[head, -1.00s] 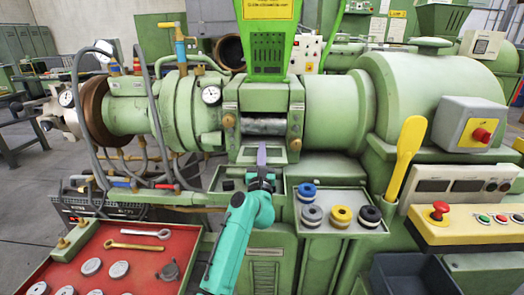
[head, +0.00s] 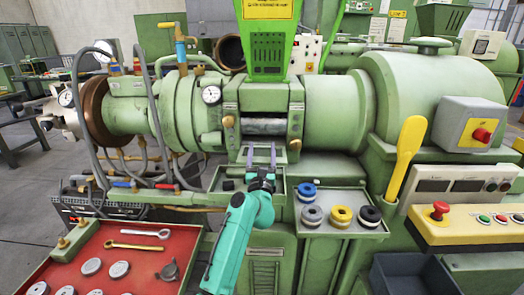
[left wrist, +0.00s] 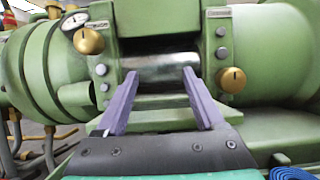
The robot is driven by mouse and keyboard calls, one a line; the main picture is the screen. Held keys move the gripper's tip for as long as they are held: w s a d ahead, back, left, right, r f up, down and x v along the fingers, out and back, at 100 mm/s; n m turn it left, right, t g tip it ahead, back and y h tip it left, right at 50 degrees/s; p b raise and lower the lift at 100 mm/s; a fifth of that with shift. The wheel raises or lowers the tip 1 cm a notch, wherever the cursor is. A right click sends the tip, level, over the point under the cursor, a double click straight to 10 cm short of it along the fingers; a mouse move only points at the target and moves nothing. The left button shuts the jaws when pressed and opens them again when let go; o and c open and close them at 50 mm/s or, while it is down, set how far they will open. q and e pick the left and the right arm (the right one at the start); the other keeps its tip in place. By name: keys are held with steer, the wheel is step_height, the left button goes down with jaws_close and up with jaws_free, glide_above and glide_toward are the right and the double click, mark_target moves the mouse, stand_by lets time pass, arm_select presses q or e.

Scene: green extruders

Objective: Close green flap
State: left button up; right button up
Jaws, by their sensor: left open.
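The green extruder (head: 333,115) stands ahead of me, with a block-like housing in its middle that has an opening. A bare metal roller (head: 263,126) shows in that opening, and it also shows in the left wrist view (left wrist: 160,72). A green plate (head: 262,157) lies flat below the opening; I cannot tell for sure that it is the flap. My left gripper (head: 262,148) is in front of the opening, fingers pointing at it. In the left wrist view its two purple fingers (left wrist: 158,85) are apart with nothing between them. My right gripper is not in view.
A tray (head: 375,228) with several colored rings is right of my left arm. A yellow paddle (head: 407,155) stands upright beyond it. A red tray (head: 130,270) with wrenches and round metal parts is at lower left. A green hopper (head: 268,45) rises above the opening.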

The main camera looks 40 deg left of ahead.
arm_select(q)
steer(key=b+v, duration=0.4)
steer(key=v, duration=1)
steer(key=shift+s+d, duration=0.15)
steer(key=shift+s, duration=0.05)
steer(key=shift+f, duration=0.1)
